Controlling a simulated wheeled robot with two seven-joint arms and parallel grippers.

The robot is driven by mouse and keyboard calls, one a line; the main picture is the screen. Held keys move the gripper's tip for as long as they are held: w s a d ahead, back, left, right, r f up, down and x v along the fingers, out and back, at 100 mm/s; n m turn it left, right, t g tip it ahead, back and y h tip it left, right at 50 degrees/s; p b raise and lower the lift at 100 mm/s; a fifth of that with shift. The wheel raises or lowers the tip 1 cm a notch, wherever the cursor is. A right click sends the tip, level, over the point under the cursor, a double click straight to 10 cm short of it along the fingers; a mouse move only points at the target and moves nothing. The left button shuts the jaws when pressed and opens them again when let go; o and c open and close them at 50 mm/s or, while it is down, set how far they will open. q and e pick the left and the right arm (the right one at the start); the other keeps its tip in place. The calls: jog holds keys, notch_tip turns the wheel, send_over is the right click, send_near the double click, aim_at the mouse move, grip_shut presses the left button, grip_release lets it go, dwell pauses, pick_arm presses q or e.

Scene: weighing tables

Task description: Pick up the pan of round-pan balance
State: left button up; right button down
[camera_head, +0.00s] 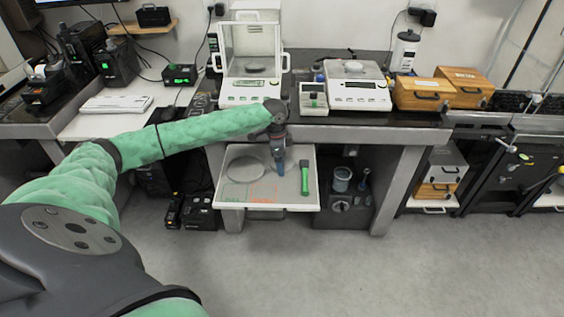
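My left arm reaches in from the left, and my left gripper (280,166) points down over an open white drawer tray (232,201) below the tabletop. The gripper is apart from the balance's round pan. Its fingers are too small to tell open from shut. A flat round disc (245,169) lies in the tray, left of the gripper. My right gripper is out of view.
A green-handled tool (304,178) lies in the tray, right of the gripper. A small device (313,99) sits between the balances. Wooden boxes (422,94) and a white bottle (404,52) stand to the right. The tabletop edge overhangs the tray. The floor in front is clear.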

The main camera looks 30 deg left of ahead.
pick_arm(q)
jog(key=c, duration=1)
jog(key=shift+o, duration=0.2)
jog(key=shift+r, duration=0.1)
